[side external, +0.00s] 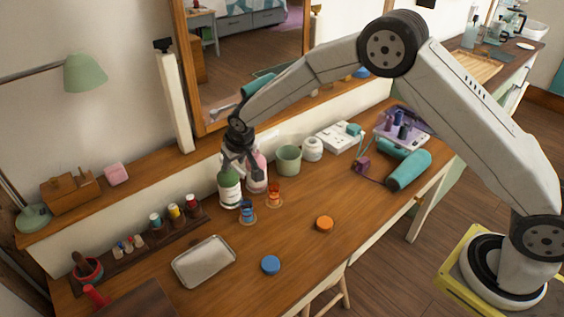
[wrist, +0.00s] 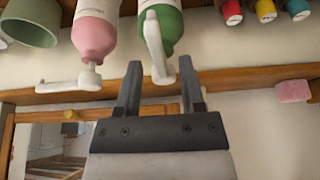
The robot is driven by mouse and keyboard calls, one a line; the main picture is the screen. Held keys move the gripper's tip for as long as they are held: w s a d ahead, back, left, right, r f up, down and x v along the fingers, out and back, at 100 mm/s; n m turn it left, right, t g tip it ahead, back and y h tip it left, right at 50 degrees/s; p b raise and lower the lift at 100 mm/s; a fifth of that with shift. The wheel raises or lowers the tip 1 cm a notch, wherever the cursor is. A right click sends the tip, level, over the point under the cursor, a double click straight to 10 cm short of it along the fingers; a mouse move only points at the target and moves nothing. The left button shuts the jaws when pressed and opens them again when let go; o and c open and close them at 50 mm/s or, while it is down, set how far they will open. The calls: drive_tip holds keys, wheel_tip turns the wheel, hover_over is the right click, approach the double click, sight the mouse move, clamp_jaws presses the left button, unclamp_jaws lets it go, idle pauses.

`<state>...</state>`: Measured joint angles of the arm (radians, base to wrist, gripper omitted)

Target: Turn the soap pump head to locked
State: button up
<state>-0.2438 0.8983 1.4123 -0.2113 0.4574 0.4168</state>
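Two pump bottles stand side by side on the desk: one green with a white label (side external: 229,190), one pink (side external: 260,176). In the wrist view, the green bottle (wrist: 171,22) has a white pump head (wrist: 156,48). The frames do not show which one is the soap. In the side view my gripper (side external: 238,158) hides the bottle tops.
Two small cups, blue (side external: 247,210) and orange (side external: 274,195), stand close in front of the bottles. A green cup (side external: 288,160) is to the right. A rack of small bottles (side external: 172,222) and a metal tray (side external: 204,262) are left. A mirror (side external: 245,50) stands behind.

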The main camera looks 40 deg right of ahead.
clamp_jaws()
idle(1.3)
